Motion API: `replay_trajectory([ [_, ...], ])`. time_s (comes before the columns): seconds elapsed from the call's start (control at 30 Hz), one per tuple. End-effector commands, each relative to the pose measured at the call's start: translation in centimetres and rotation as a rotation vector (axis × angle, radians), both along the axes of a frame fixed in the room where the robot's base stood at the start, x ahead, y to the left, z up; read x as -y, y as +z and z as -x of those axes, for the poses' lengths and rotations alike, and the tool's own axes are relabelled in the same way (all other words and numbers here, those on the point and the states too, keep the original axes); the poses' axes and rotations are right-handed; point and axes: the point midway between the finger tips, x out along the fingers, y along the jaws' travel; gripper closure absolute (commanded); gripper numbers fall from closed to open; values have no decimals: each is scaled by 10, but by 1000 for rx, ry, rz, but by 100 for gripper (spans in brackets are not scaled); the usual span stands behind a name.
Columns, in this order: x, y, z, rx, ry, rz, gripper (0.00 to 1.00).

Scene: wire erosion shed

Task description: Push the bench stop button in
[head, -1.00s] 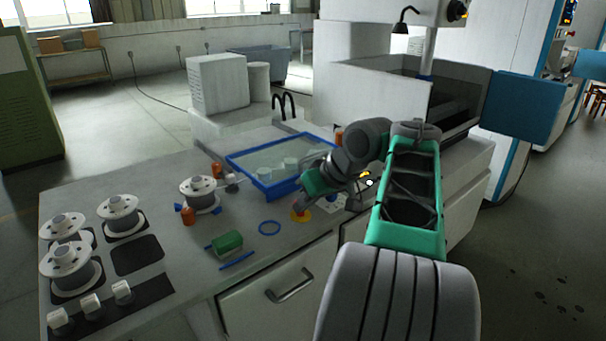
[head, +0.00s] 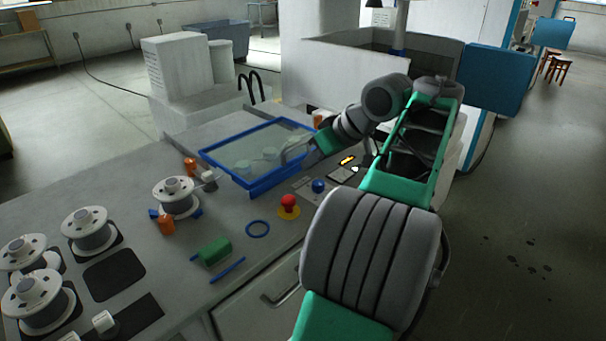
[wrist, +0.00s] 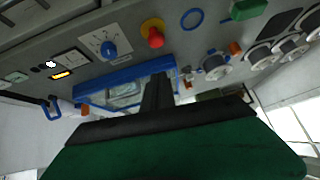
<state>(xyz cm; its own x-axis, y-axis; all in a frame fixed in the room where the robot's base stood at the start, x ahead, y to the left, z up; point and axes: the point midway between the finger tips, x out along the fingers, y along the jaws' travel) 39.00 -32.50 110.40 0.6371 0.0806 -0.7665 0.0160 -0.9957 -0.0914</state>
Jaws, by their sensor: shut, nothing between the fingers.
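The stop button is a red mushroom head on a yellow round base (head: 289,205). It stands on the grey bench, right of the blue ring and in front of the blue-framed tray. In the wrist view, which looks upside down, the red button (wrist: 155,38) is near the top middle, beyond the fingertips. My gripper (head: 288,154) is over the right part of the tray, behind the button and apart from it. In the wrist view my gripper (wrist: 157,82) shows its dark fingers together, with nothing between them.
A blue knob (head: 318,186) on a pale plate is just right of the button. A blue ring (head: 257,229), a green block (head: 213,251) and several wire spools (head: 87,231) lie to the left. The blue-framed tray (head: 270,188) is behind.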

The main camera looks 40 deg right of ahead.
Motion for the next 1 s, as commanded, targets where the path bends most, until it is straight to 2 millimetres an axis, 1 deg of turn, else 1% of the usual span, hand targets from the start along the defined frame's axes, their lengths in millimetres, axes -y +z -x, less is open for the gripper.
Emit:
replay_trajectory([
  [0.03, -2, -11, -6, -1, 3, -2, 100],
  [0.37, -10, -66, -53, -1, 7, -3, 100],
  [0.4, -10, -73, -57, -2, 6, -2, 100],
  [0.5, -11, -90, -53, -1, 3, -2, 100],
  [0.6, -12, -100, -52, -1, 3, 0, 100],
  [0.7, -12, -105, -51, -1, 4, -1, 100],
  [1.0, -12, -106, -51, -1, 4, -1, 100],
])
